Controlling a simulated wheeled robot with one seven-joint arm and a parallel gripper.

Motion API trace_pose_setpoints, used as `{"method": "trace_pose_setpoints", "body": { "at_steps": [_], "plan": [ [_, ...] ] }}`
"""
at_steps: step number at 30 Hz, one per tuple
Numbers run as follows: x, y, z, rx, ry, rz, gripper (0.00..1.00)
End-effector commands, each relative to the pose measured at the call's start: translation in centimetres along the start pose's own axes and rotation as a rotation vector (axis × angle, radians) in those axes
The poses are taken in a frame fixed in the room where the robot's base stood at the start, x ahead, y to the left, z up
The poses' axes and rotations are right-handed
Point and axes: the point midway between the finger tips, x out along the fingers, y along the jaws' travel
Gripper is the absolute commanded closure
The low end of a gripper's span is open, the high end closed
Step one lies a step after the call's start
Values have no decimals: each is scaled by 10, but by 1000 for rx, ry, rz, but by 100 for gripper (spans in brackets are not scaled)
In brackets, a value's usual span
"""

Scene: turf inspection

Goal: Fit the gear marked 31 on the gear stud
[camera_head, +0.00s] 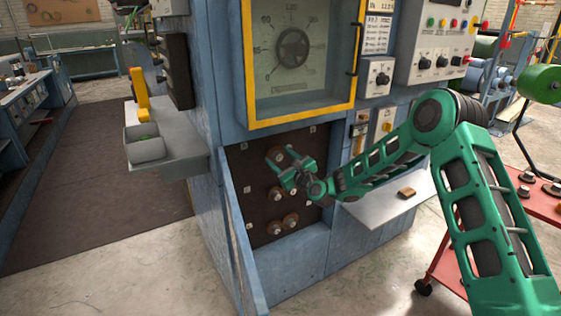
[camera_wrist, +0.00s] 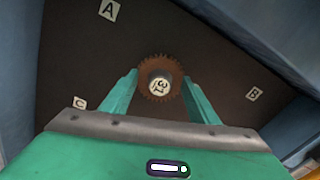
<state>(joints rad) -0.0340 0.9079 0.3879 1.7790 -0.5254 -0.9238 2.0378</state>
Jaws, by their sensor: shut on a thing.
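The gear marked 31 (camera_wrist: 146,88) is a rust-brown toothed wheel with a pale hub face bearing the number. In the head view my gripper (camera_head: 287,172) is in front of the upper part of the dark panel (camera_head: 241,161) in the blue machine. No bare stud shows in the wrist view, and what lies behind the gear is hidden. I cannot tell whether the gear touches the panel.
Several brown gears (camera_head: 290,220) sit lower on the panel. Tags A (camera_wrist: 109,9), B (camera_wrist: 254,94) and C (camera_wrist: 79,103) mark it. An open blue door (camera_head: 236,232) stands at its left. A grey shelf (camera_head: 385,213) with a small brown block (camera_head: 407,193) juts out at right.

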Motion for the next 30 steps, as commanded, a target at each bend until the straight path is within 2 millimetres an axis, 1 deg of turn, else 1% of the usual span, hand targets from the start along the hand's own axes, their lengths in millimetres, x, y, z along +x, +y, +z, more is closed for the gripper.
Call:
{"method": "trace_pose_setpoints", "body": {
  "at_steps": [13, 14, 15, 16, 26, 30],
  "plan": [
    [10, 0, 1, 1, -2, -1, 71],
    [10, 0, 1, 1, -1, -1, 41],
    [10, 0, 1, 1, -1, -1, 31],
    [10, 0, 1, 1, -1, -1, 24],
    [8, 0, 0, 1, 0, 0, 23],
    [-4, -1, -1, 1, 2, 0, 23]
  ]
}}
